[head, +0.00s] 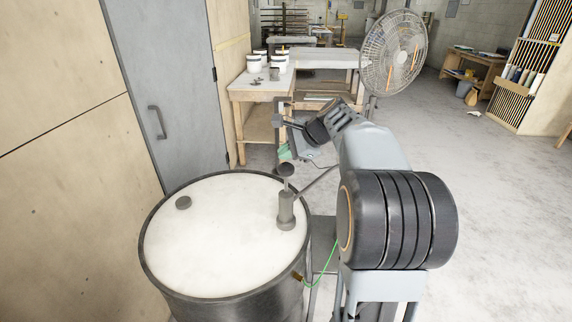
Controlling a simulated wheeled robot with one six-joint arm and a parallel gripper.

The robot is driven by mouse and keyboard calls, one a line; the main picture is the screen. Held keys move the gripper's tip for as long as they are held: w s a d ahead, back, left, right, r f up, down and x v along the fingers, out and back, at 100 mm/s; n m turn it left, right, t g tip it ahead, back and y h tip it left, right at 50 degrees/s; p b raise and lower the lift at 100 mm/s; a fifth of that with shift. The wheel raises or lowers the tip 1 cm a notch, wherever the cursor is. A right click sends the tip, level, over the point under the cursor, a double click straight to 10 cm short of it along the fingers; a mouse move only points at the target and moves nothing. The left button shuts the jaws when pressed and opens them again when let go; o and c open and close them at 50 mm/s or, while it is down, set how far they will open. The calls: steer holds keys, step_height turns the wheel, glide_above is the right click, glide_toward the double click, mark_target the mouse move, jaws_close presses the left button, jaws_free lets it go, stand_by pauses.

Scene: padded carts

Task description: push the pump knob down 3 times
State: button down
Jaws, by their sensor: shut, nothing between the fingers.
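A large dark drum (146,262) with a white lid (215,235) stands in front of me. A grey pump (286,211) rises from the right part of the lid. Its dark round knob (286,170) sits on top of a thin stem, with some stem showing between knob and pump body. My gripper (284,153) is shut and empty, above the knob at the end of my arm. It looks small and partly blends with the background, so I cannot tell whether it touches the knob.
A small dark cap (183,202) sits on the lid's left side. A grey door (158,90) and wooden wall are at left. A workbench (262,88) with several tubs stands behind, with a fan (394,52) to its right. Open floor (500,200) lies at right.

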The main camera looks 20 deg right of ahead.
mark_target(291, 168)
steer(key=shift+f, duration=0.15)
steer(key=shift+f, duration=0.25)
steer(key=shift+f+b, duration=2)
steer(key=shift+f, duration=0.85)
stand_by(2.3)
steer(key=shift+r, duration=0.1)
stand_by(0.4)
steer(key=shift+r+p, duration=3.05)
steer(key=shift+r, duration=0.15)
step_height(291, 168, up, 5)
steer(key=p, duration=0.4)
